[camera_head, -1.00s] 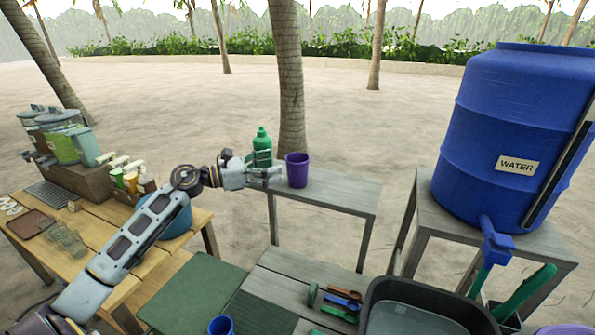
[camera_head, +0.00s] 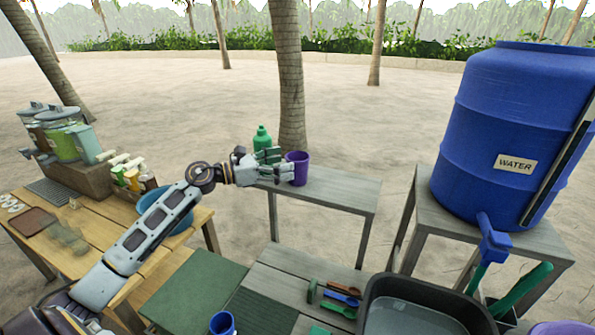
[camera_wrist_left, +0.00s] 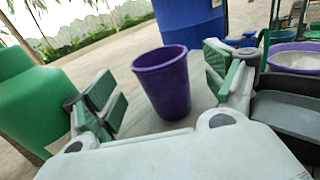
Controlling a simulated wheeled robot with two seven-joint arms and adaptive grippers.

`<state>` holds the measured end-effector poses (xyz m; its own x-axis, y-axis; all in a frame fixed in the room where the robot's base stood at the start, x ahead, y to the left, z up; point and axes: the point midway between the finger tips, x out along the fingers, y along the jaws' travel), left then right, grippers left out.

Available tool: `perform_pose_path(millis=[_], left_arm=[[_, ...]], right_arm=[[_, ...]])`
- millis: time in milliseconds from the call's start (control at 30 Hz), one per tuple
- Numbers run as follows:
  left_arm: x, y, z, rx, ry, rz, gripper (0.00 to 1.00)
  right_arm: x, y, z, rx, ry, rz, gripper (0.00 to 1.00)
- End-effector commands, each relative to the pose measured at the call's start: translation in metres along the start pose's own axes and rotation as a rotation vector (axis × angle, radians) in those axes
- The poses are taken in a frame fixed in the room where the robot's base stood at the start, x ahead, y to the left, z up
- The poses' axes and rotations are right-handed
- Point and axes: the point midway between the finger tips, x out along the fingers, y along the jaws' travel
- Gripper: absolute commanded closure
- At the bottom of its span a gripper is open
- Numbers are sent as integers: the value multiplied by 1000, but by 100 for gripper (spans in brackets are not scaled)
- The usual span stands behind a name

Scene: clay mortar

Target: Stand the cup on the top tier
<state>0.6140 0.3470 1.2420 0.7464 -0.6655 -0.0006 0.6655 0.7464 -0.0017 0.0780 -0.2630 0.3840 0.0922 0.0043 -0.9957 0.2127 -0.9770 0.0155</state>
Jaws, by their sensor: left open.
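The purple cup (camera_head: 301,166) stands upright on the raised grey plank top (camera_head: 340,191) behind the lower grey table. It also shows in the left wrist view (camera_wrist_left: 163,82), open end up. My left gripper (camera_head: 285,167) is open at the cup's left side in the head view. In the left wrist view its green-padded fingers are on either side of the cup, with gaps visible. I cannot tell which surface the task calls the top tier. My right gripper is not in view.
A green bottle (camera_head: 262,138) stands close behind my left gripper. A blue water barrel (camera_head: 515,130) stands on a grey stand at right. A dark basin (camera_head: 415,308) and spoons (camera_head: 340,295) lie on the lower table. The raised top is bare right of the cup.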

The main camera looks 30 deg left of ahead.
Motion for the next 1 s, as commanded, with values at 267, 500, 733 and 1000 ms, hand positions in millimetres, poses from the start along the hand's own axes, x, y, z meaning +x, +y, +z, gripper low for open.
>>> perform_pose_path(millis=[267,500,733,1000], left_arm=[[20,0,3,0,-2,0,15],[38,0,3,1,-2,0,15],[49,0,2,1,-1,1,15],[50,0,1,1,0,1,15]], right_arm=[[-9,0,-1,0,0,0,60],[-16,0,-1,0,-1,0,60],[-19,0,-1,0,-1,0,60],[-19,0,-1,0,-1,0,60]])
